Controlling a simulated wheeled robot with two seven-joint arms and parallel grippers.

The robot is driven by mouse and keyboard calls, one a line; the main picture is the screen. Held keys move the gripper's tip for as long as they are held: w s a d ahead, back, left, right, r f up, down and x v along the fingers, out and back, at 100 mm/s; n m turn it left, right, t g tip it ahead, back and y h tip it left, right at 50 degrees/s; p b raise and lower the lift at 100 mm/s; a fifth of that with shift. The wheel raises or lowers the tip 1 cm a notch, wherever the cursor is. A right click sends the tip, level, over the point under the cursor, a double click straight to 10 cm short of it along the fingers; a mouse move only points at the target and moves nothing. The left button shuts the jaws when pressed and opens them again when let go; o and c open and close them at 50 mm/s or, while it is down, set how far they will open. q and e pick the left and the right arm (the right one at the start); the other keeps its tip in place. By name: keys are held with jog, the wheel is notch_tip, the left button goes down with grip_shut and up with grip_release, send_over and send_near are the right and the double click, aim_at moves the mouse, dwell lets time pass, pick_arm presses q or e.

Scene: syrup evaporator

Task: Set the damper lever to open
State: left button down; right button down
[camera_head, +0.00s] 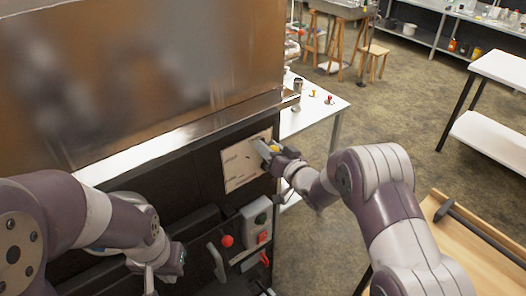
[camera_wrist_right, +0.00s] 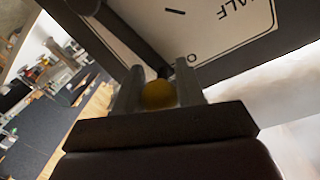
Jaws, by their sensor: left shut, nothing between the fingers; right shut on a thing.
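My right gripper (camera_head: 267,147) is at the plate's right edge, shut on the knob. In the right wrist view the knob (camera_wrist_right: 158,95) sits between the two fingers. The plate (camera_wrist_right: 205,25) there shows "HALF" upside down and a letter "O" near the fingers; the rest of that word is hidden. The lever's shaft is mostly hidden. My left gripper (camera_head: 160,266) is low at the left, shut and empty, away from the lever.
A control box (camera_head: 255,222) with a red knob (camera_head: 227,241) beside it sits below the plate. The large metal pan (camera_head: 140,80) stands above. A white table (camera_head: 318,115) is behind right, and a wooden bench (camera_head: 450,245) is at the right. Open floor lies between.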

jog(key=shift+w+d+f+m+g+p, duration=0.15)
jog(key=shift+w+d+m, duration=0.1)
jog(key=shift+d+m, duration=0.25)
jog(key=shift+w+d+f+m+g+p, duration=0.15)
jog(key=shift+w+d+m, duration=0.1)
jog(key=shift+m, duration=0.35)
jog(key=c, duration=0.8)
grip_release()
jog(key=shift+c, duration=0.2)
jog(key=shift+o, duration=0.4)
jog(key=shift+r, duration=0.2)
jog(key=shift+d, duration=0.1)
jog(key=b+v, duration=0.2)
jog(key=v, duration=1)
jog(key=shift+s, duration=0.35)
jog(key=shift+d, duration=0.1)
